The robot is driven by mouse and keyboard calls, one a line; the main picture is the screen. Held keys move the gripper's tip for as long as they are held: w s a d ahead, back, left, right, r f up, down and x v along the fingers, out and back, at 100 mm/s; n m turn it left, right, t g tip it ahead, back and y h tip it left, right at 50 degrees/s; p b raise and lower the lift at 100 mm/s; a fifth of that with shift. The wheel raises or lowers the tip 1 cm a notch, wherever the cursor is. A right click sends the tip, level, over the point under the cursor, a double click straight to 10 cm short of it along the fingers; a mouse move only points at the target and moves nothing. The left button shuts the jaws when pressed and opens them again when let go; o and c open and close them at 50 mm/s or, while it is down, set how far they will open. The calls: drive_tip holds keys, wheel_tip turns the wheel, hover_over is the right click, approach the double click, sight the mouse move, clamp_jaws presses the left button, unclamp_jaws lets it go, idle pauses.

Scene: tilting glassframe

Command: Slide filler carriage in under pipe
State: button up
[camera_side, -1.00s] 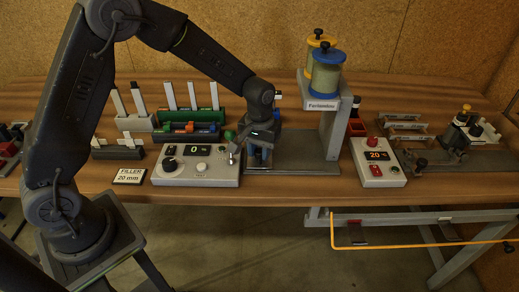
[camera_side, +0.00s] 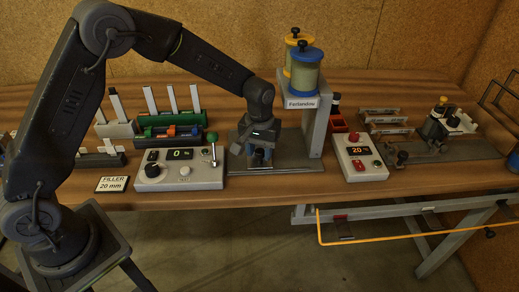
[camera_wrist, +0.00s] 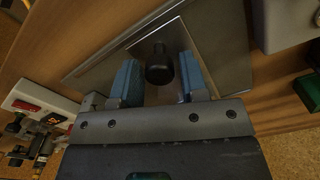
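The filler stand (camera_side: 316,128) carries a blue-lidded cylinder (camera_side: 306,70) and a yellow-lidded one (camera_side: 299,42) above a grey base plate (camera_side: 300,165). My gripper (camera_side: 258,158) is low over the left part of this plate, left of the column. In the wrist view, its blue-padded fingers (camera_wrist: 156,80) are apart, one on each side of a black round knob (camera_wrist: 159,68). Narrow gaps seem to show beside the knob; its height relative to the fingertips is unclear. The carriage body under the knob is mostly hidden by my gripper. I cannot make out the pipe.
A control box (camera_side: 180,170) with a green-knobbed lever stands close left of my gripper. A second box (camera_side: 358,157) showing 20 stands right of the stand. A "FILLER 20 mm" sign (camera_side: 113,184) lies at front left. Racks (camera_side: 170,125) stand behind.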

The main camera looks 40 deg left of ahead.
wheel_tip(320, 180, up, 14)
idle(0.5)
drive_tip(key=shift+f, duration=0.1)
drive_tip(key=s+d+f+t+y, duration=0.2)
drive_tip(key=s+t, duration=0.2)
drive_tip(key=s, duration=0.1)
drive_tip(key=x, duration=1.2)
drive_tip(key=shift+w+f, duration=0.25)
drive_tip(key=shift+w, duration=0.05)
drive_tip(key=shift+c, duration=0.4)
clamp_jaws()
drive_tip(key=shift+d, duration=0.1)
